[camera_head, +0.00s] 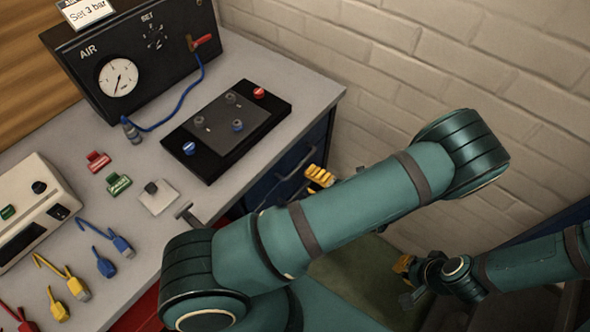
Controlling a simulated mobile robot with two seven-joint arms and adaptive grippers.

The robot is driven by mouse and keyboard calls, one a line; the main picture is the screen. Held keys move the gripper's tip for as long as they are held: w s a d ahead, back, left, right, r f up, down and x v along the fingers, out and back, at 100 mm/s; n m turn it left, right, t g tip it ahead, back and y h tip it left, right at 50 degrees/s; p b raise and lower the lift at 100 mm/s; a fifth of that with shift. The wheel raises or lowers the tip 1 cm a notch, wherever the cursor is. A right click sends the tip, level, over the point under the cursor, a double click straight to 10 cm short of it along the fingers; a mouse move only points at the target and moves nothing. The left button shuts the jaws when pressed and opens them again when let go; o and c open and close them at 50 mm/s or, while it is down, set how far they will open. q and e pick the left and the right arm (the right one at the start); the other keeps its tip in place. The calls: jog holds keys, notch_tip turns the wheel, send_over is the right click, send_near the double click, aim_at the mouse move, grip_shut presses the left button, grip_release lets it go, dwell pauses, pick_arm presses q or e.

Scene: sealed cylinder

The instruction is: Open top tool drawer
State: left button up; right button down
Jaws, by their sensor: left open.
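The dark blue top tool drawer (322,130) is under the right edge of the grey bench. Its bar handle (298,164) shows beside my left gripper (320,177), of which only ribbed yellow finger parts are visible. The gripper is open and close to the handle; I cannot tell whether they touch. My big teal arm link hides the rest of the gripper and the lower drawer front. The drawer looks shut, as far as it shows. My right gripper (408,272) is low at the right, away from the drawer, and its opening is unclear.
On the bench (245,75) are a black air box with a gauge (119,77), a black control panel (227,130), a white device (32,211), red and green blocks, and several coloured connectors. A white brick wall (480,60) stands close behind the arm.

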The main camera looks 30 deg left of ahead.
aim_at(295, 169)
pick_arm(q)
jog(key=shift+x, duration=3.15)
grip_shut()
